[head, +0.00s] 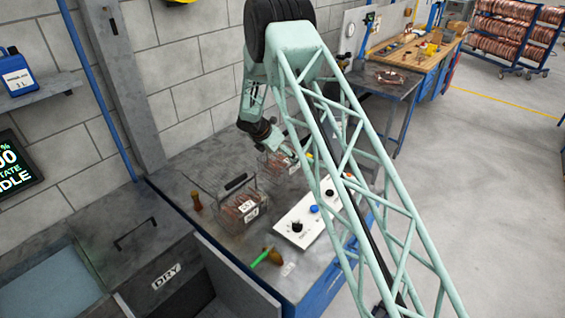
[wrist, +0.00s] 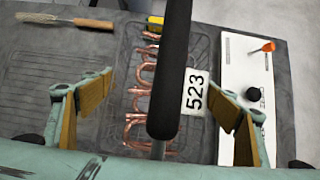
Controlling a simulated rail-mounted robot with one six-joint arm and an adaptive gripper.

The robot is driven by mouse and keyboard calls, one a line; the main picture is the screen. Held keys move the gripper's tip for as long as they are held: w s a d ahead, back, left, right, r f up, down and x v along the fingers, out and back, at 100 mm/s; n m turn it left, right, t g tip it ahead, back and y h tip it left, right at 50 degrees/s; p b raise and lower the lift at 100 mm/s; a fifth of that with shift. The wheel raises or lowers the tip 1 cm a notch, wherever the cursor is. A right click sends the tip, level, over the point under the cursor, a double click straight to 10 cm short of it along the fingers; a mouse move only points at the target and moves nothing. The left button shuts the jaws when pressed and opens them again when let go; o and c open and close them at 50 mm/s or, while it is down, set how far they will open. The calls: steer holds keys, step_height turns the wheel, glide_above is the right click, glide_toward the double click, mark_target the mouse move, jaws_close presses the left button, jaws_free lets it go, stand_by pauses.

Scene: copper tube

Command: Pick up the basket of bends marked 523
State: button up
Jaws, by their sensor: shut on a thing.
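The basket marked 523 is a wire basket of copper bends; its white tag (wrist: 195,93) reads 523 in the wrist view. Copper bends (wrist: 140,75) show to the left of its thick black handle (wrist: 172,60). My gripper (wrist: 160,105) has its tan-padded fingers on both sides of the handle and is shut on the basket; the actual contact is not clear in the picture. In the head view my gripper (head: 275,143) is at the rear basket (head: 282,162), partly hidden by my arm. Whether the basket is clear of the bench is unclear.
Another wire basket with copper bends (head: 236,206) stands nearer in the head view. A white control panel (head: 297,226) lies to its right. A green-and-brown tool (head: 268,256) lies in front.

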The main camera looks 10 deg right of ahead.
steer(key=shift+r, duration=1.45)
